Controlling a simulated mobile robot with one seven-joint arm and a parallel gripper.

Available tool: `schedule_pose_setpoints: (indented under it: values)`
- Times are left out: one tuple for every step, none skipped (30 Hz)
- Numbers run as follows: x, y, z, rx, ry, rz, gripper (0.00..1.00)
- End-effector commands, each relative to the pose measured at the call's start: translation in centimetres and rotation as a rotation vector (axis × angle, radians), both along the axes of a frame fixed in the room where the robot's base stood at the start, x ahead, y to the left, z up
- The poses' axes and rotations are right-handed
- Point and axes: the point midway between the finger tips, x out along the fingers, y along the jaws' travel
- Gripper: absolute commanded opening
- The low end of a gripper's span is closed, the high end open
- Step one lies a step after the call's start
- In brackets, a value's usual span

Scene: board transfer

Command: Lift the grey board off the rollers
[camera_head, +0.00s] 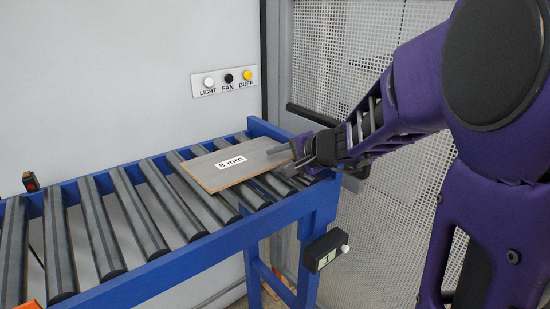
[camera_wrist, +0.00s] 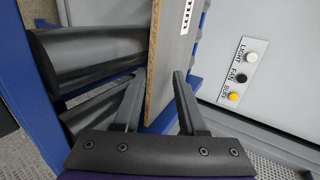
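The grey board (camera_head: 212,178) has a brown edge and a white "8 mm" label. It lies on the rollers (camera_head: 138,222) at the right end of the blue conveyor frame. My gripper (camera_head: 287,160) is at the board's right end, with one finger above the board. In the wrist view the board (camera_wrist: 176,62) runs between the two spread fingers of my gripper (camera_wrist: 159,76). Rollers (camera_wrist: 95,58) also show there, on the board's underside.
A wall panel with LIGHT, FAN and BUFF buttons (camera_head: 228,79) is behind the conveyor. A perforated mesh screen (camera_head: 345,60) stands behind my arm. A small display box (camera_head: 326,251) hangs on the blue frame (camera_head: 205,252). The rollers left of the board are bare.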

Motion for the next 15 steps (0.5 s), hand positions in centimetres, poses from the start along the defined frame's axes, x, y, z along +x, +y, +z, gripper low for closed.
schedule_pose_setpoints:
  values:
    - [0.0,0.0,0.2,0.007,-0.010,-0.001,0.40]
    - [0.1,0.0,0.3,0.011,-0.015,-0.001,0.40]
    - [0.1,0.0,0.4,0.015,-0.021,-0.001,0.40]
    - [0.1,0.0,0.5,0.017,-0.026,-0.001,0.40]
    - [0.1,0.0,0.6,0.020,-0.030,-0.002,0.40]
    - [0.1,0.0,0.6,0.022,-0.032,-0.002,0.40]
    - [0.1,0.0,0.7,0.023,-0.034,-0.001,0.40]
    - [0.1,0.0,0.7,0.024,-0.036,-0.001,0.40]
    - [0.2,0.0,0.7,0.026,-0.038,-0.001,0.40]
    - [0.2,0.1,0.8,0.027,-0.041,-0.001,0.40]
    - [0.2,0.1,0.8,0.030,-0.044,-0.001,0.40]
    - [0.2,0.1,0.9,0.035,-0.049,-0.001,0.40]
    - [0.2,0.1,1.0,0.039,-0.054,-0.001,0.40]
    - [0.2,0.1,1.2,0.044,-0.061,-0.001,0.40]
    - [0.3,0.2,1.3,0.050,-0.069,0.000,0.40]
